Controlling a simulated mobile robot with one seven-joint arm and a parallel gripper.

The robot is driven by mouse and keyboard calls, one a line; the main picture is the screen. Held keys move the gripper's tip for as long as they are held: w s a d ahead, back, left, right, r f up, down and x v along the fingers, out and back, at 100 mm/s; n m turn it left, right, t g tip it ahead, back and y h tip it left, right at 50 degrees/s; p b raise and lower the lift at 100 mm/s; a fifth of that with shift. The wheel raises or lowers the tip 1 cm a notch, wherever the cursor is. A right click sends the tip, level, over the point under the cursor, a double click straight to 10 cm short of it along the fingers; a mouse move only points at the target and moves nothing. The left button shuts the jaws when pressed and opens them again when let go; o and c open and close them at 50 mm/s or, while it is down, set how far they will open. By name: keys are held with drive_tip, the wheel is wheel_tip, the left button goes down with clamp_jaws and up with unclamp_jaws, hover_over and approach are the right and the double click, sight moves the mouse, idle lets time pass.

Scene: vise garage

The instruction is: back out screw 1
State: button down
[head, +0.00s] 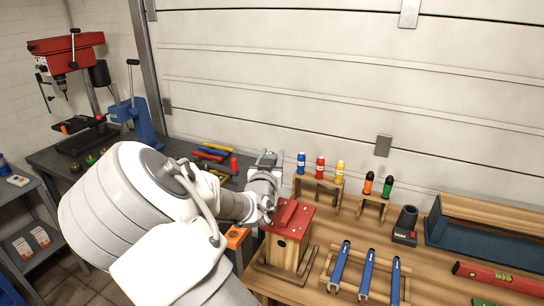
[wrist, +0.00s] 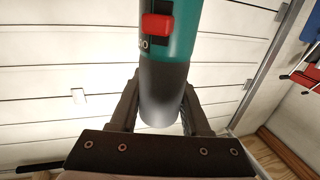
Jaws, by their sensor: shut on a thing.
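My gripper (wrist: 160,112) is shut on a teal and dark grey cylindrical power screwdriver (wrist: 168,70) with a red switch. In the head view my gripper (head: 266,205) is beside the red-roofed birdhouse (head: 288,245), close to its left roof edge. The birdhouse stands on the wooden bench. Screw 1 cannot be made out in either view. The tip of the screwdriver is hidden, so I cannot tell whether it touches anything.
Several blue-handled tools (head: 368,272) lie in a wooden rack right of the birdhouse. Coloured bottles (head: 320,167) stand on a small shelf behind it.

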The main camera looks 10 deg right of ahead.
drive_tip(key=shift+f+b, duration=0.4)
drive_tip(key=shift+s+f+b, duration=0.15)
drive_tip(key=shift+f+b, duration=0.1)
drive_tip(key=shift+b, duration=0.15)
idle(1.1)
drive_tip(key=shift+r, duration=0.15)
idle(0.7)
drive_tip(key=shift+r+p, duration=0.55)
drive_tip(key=shift+r, duration=0.25)
wheel_tip(320, 180, up, 6)
drive_tip(key=p, duration=0.3)
drive_tip(key=shift+w, duration=0.2)
